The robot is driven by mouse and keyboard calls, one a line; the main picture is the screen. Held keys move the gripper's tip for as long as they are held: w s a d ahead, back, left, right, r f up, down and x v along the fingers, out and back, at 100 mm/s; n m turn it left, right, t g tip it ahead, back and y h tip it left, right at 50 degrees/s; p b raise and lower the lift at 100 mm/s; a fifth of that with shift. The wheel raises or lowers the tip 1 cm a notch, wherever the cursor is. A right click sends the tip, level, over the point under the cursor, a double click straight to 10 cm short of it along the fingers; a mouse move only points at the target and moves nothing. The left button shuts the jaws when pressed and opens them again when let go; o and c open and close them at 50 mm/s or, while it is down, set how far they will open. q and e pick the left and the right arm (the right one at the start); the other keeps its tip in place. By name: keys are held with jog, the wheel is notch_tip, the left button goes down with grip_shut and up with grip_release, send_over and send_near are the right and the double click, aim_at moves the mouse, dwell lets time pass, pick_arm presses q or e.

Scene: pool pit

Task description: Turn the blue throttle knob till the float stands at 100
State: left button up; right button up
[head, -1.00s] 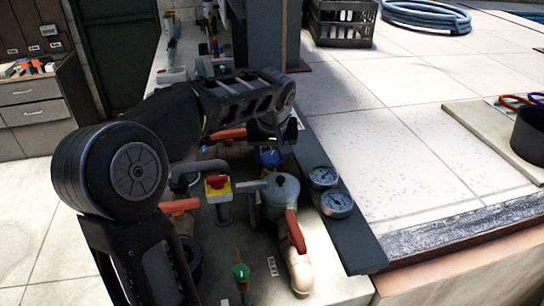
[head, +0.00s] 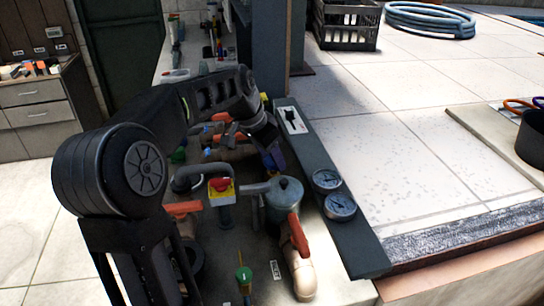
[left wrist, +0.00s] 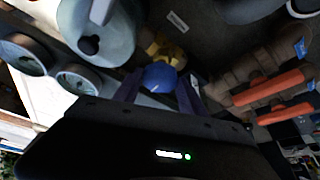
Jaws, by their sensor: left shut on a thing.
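The blue throttle knob (left wrist: 160,77) sits on a brass fitting (left wrist: 166,52) in the left wrist view. The two fingers of my left gripper (left wrist: 160,88) stand on either side of the knob, shut on it. In the head view my left gripper (head: 271,152) reaches down behind the grey lidded pot (head: 287,192) and largely hides the knob. I cannot make out the float or its scale in either view. My right gripper is not in view.
Pipes with orange-handled valves (left wrist: 268,87) stand close beside the knob. Two round gauges (head: 340,206) sit on the dark ledge at the right. A red-and-yellow switch (head: 221,187) stands in front of my left arm. The tiled deck at right is mostly clear.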

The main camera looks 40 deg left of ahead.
pick_arm(q)
jog(key=shift+a+m+h, duration=0.2)
jog(key=shift+m+h, duration=0.4)
jog(key=shift+m, duration=1)
jog(key=shift+g, duration=0.3)
jog(key=o, duration=1.4)
jog(key=shift+c, duration=0.2)
jog(key=v, duration=0.7)
jog(key=shift+r+b, duration=0.35)
jog(key=shift+s+a, duration=0.1)
